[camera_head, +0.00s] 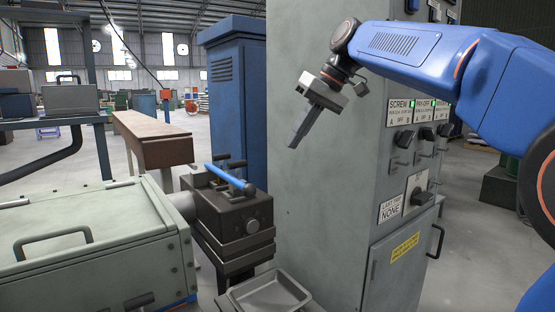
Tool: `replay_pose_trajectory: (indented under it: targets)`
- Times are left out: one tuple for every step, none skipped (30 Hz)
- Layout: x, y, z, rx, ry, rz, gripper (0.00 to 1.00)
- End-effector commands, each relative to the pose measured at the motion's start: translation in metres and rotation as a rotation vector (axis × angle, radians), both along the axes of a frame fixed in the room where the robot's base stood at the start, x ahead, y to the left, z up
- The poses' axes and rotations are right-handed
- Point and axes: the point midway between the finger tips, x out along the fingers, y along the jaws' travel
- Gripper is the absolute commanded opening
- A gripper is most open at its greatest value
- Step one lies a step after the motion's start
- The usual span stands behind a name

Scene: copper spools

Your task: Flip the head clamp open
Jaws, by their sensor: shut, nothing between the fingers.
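The head clamp (238,215) is a dark block at the end of the pale green machine housing, in the lower left of the head view. A blue bar (228,177) lies across its top, looking like a handle. Whether the clamp is latched I cannot tell. My gripper (297,141) hangs from my blue arm, up and to the right of the clamp, in front of the grey cabinet. Its fingers point down and left, are together and hold nothing. It is clear of the clamp.
A tall grey control cabinet (310,190) with switches stands right of the clamp, close behind my gripper. A metal tray (268,293) sits below the clamp. The green housing (90,235) with a handle fills the lower left. A blue cabinet (236,110) stands behind.

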Motion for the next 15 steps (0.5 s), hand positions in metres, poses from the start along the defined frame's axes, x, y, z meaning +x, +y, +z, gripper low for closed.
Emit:
replay_pose_trajectory:
  targets:
    - [0.001, 0.003, -0.005, -0.001, 0.001, 0.0, 0.0]
    - [0.001, 0.004, -0.008, 0.0, 0.002, 0.001, 0.0]
    - [0.001, 0.007, -0.012, -0.001, 0.003, 0.001, 0.0]
    - [0.002, 0.009, -0.016, -0.001, 0.002, 0.002, 0.0]
    - [0.002, 0.012, -0.021, -0.001, 0.002, 0.002, 0.0]
    - [0.003, 0.015, -0.027, -0.001, 0.003, 0.002, 0.0]
    - [0.004, 0.018, -0.031, -0.001, 0.003, 0.001, 0.0]
    - [0.005, 0.02, -0.036, -0.001, 0.003, 0.001, 0.0]
    - [0.005, 0.024, -0.042, -0.001, 0.003, 0.002, 0.0]
    - [0.007, 0.027, -0.046, -0.001, 0.003, 0.001, 0.0]
    - [0.007, 0.03, -0.051, -0.001, 0.003, 0.002, 0.0]
    - [0.008, 0.033, -0.057, -0.001, 0.003, 0.002, 0.0]
    - [0.009, 0.035, -0.062, -0.001, 0.003, 0.001, 0.0]
    - [0.01, 0.038, -0.066, -0.001, 0.003, 0.002, 0.0]
    - [0.011, 0.041, -0.073, -0.001, 0.003, 0.001, 0.0]
